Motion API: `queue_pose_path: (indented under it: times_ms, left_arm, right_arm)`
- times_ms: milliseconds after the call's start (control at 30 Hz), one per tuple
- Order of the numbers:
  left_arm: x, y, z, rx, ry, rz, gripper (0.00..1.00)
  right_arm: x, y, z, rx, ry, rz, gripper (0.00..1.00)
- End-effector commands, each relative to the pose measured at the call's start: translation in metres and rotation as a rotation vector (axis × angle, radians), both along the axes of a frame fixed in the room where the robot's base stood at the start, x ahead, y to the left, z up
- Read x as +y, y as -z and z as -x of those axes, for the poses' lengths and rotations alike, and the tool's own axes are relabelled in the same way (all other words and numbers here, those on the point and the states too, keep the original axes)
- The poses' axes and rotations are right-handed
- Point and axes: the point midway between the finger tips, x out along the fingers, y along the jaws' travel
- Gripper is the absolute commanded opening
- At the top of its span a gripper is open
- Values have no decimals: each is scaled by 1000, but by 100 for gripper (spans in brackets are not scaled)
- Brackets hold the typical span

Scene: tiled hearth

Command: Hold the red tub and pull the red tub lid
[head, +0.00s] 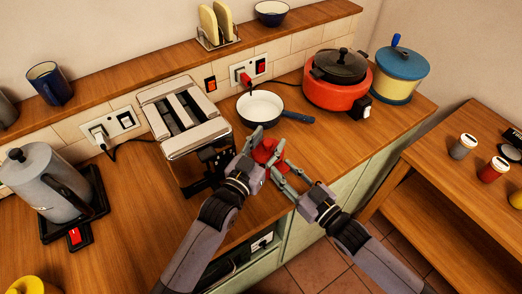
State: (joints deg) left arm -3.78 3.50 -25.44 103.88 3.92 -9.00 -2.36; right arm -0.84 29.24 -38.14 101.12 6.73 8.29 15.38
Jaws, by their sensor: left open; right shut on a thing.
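The red tub (267,151) is a small red thing between my two grippers, above the front of the wooden counter. Fingers cover much of it, and I cannot make out the lid apart from the tub. My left gripper (263,143) is open, with its fingers close around the red tub from the left and top. My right gripper (280,168) is shut on the red tub from the right and below. Whether the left fingers touch the tub is too small to tell.
A toaster (185,105) stands left of the grippers, and a white pan (260,107) lies just behind them. A red cooker (336,92) and a blue-lidded pot (400,72) stand at the back right. A kettle (42,190) is at left. The counter right of the grippers is clear.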

Motion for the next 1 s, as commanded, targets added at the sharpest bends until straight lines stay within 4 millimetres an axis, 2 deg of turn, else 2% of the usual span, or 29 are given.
queue_pose_path:
  times_ms: [333, 1000]
  left_arm:
    - [-2, 0, -3, 0, 0, 0, 43]
    - [-1, 0, -3, 0, 0, 0, 0]
  right_arm:
    - [0, 0, 0, 0, 1, 1, 0]
    - [-1, 0, 0, 0, 1, 1, 0]
